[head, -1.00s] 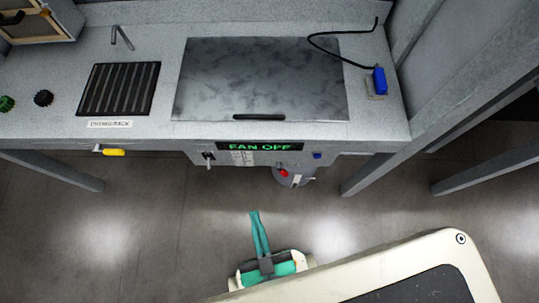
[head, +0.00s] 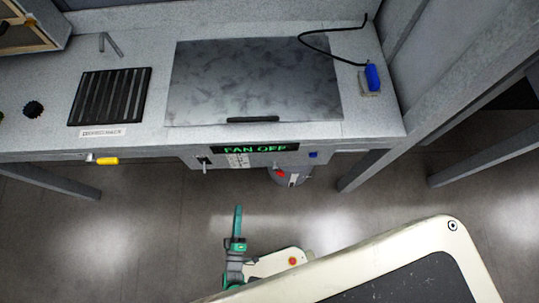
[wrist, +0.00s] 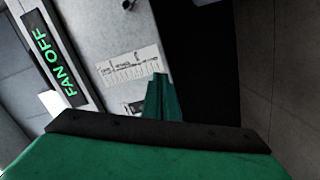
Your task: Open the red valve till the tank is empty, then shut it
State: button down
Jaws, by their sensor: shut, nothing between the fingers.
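A small red knob (head: 280,174), which looks like the red valve, sits under the front edge of the bench in the head view. It is on or beside a grey rounded body (head: 301,176), probably the tank, with a white strip on its front. Most of that body is hidden under the bench, and its level cannot be read. My gripper (head: 238,209) has green fingers, shut and empty. It is in front of the bench, left of the red knob and apart from it. The fingers also show in the wrist view (wrist: 158,97), where no red knob is visible.
A green "FAN OFF" display (head: 255,149) is on the bench front, with a switch (head: 204,162) to its left and a blue button (head: 313,155) to its right. A yellow handle (head: 106,161) is further left. Bench legs (head: 362,170) stand right of the tank.

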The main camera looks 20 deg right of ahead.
aim_at(280, 173)
jog(key=w+d+f+n+h, duration=0.25)
jog(key=d+f+n, duration=0.35)
jog(key=d+n, duration=0.3)
jog(key=w+d+r+m, duration=0.1)
jog(key=w+d+r, duration=0.1)
jog(key=w+d, duration=0.5)
jog(key=shift+d+m+h, duration=0.3)
jog(key=shift+d+h, duration=0.05)
jog(key=shift+d, duration=0.95)
jog(key=shift+d+f, duration=0.1)
jog(key=shift+d, duration=0.05)
